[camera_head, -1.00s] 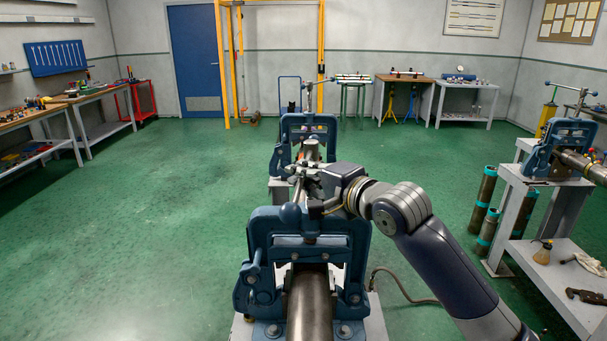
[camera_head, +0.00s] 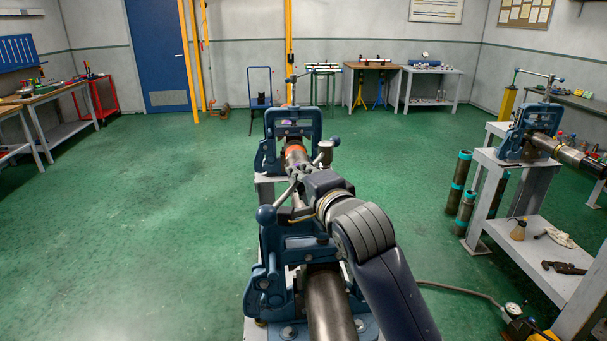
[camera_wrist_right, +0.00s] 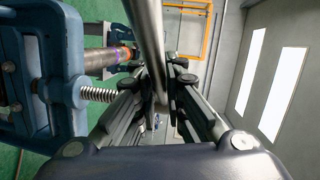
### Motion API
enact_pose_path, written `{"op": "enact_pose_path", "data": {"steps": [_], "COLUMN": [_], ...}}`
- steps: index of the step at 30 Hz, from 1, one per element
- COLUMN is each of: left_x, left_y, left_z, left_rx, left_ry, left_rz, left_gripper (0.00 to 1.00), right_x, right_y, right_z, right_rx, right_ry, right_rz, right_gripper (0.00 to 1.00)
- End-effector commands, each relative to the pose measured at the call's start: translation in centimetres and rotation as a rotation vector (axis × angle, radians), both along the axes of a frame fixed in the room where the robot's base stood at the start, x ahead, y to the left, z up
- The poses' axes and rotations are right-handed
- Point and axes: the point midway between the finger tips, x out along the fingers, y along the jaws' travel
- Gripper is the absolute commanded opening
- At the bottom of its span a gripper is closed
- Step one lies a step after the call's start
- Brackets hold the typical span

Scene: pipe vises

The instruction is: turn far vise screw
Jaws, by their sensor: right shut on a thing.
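The nearer blue pipe vise (camera_head: 262,285) grips a grey pipe (camera_head: 330,308) at the bottom of the head view. Its steel handle bar (camera_head: 284,196) runs slantwise, with a dark ball (camera_head: 266,215) at the near end. My right gripper (camera_head: 300,187) is shut on this bar; its fingertips are partly hidden by my wrist. In the wrist view, the bar (camera_wrist_right: 150,35) passes between the fingers (camera_wrist_right: 162,80), beside the threaded screw (camera_wrist_right: 98,94) and blue vise frame (camera_wrist_right: 68,60). The farther blue vise (camera_head: 270,155) holds an orange-marked pipe (camera_head: 296,152). My left gripper is out of view.
Another vise (camera_head: 520,135) with a pipe stands on a grey bench at right, with dark tubes (camera_head: 459,185) beside it. A hose (camera_head: 460,289) lies on the floor right of the near vise. Green floor at left is clear. Workbenches line the far wall.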

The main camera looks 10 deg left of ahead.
Motion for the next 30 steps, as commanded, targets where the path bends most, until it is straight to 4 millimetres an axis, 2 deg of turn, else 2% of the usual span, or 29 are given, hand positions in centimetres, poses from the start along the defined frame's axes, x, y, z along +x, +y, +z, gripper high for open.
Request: {"op": "enact_pose_path", "data": {"steps": [3, 10, 11, 12, 13, 24, 30], "left_x": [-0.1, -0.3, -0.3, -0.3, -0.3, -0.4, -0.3], "left_y": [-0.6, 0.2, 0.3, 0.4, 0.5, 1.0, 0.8], "left_z": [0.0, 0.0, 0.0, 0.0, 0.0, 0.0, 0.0], "left_rx": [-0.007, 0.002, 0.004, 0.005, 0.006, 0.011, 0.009], "left_ry": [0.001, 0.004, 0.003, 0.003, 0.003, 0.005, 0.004], "left_rz": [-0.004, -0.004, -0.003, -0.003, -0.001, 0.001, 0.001], "left_gripper": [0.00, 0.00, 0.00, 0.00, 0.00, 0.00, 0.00], "right_x": [0.0, 0.0, 0.0, 0.0, 0.0, -0.1, -1.6], "right_y": [0.0, 0.0, 0.0, 0.0, 0.0, -0.2, -1.1], "right_z": [0.2, 0.3, 0.3, 0.3, 0.2, 0.1, 0.4], "right_rx": [0.004, 0.004, 0.004, 0.004, 0.004, 0.002, 0.005], "right_ry": [-0.002, -0.004, -0.004, -0.004, -0.004, -0.001, -0.002], "right_rz": [-0.007, -0.005, -0.005, -0.005, -0.007, -0.008, -0.007], "right_gripper": [0.00, 0.00, 0.17, 0.26, 0.31, 0.31, 0.31]}}
